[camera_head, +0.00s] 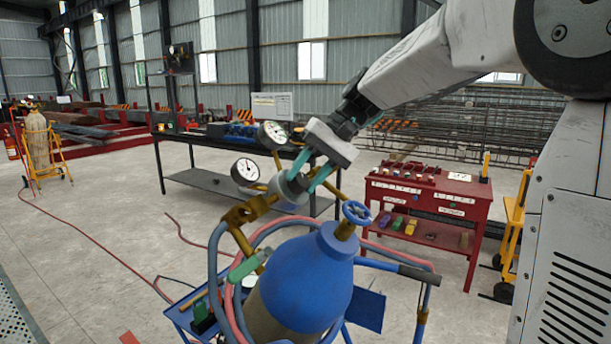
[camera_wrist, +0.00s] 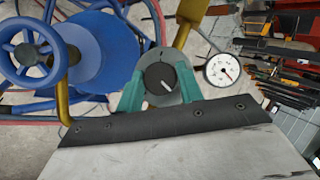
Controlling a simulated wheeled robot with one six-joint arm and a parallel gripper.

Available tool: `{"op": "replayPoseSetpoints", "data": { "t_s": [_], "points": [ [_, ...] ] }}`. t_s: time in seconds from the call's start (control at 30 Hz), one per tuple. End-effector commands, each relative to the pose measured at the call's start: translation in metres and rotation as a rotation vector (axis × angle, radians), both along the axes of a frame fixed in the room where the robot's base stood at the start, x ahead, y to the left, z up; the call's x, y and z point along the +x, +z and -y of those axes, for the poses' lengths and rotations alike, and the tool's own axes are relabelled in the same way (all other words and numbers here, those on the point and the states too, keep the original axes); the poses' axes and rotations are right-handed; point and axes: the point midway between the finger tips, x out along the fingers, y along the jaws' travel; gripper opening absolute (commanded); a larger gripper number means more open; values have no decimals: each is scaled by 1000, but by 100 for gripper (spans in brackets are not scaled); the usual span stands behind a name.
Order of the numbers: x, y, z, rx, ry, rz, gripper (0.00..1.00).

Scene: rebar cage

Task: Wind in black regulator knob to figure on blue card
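The black regulator knob (camera_wrist: 160,78) faces the wrist camera, with a white pointer mark on its face, on a round grey regulator body. My gripper (camera_wrist: 160,84) has its teal fingers on either side of the knob, apparently against its sides. In the head view my gripper (camera_head: 305,180) reaches down to the regulator (camera_head: 292,190) above the blue gas cylinder (camera_head: 310,280), and the fingers hide the knob. A white dial gauge (camera_wrist: 222,70) is beside it; two gauges (camera_head: 245,172) (camera_head: 272,134) show in the head view. I cannot make out a blue card with a figure.
The cylinder's blue valve handwheel (camera_head: 357,213) stands close to the right of my gripper. Red and blue hoses loop around the cylinder cart. A red bench (camera_head: 430,205) and a dark table (camera_head: 215,182) stand behind. Concrete floor is open at left.

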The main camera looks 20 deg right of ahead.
Motion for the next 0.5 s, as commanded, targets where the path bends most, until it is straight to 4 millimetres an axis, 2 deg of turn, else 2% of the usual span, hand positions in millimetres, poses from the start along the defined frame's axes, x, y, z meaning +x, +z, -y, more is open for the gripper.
{"op": "replayPoseSetpoints", "data": {
  "t_s": [0.33, 0.37, 0.4, 0.5],
  "points": [
    [0, 0, 1, 31, -35, -24, 14],
    [0, 0, 1, 31, -35, -24, 45],
    [0, 0, 1, 31, -35, -24, 56],
    [0, 0, 1, 31, -35, -24, 58]
  ]
}}
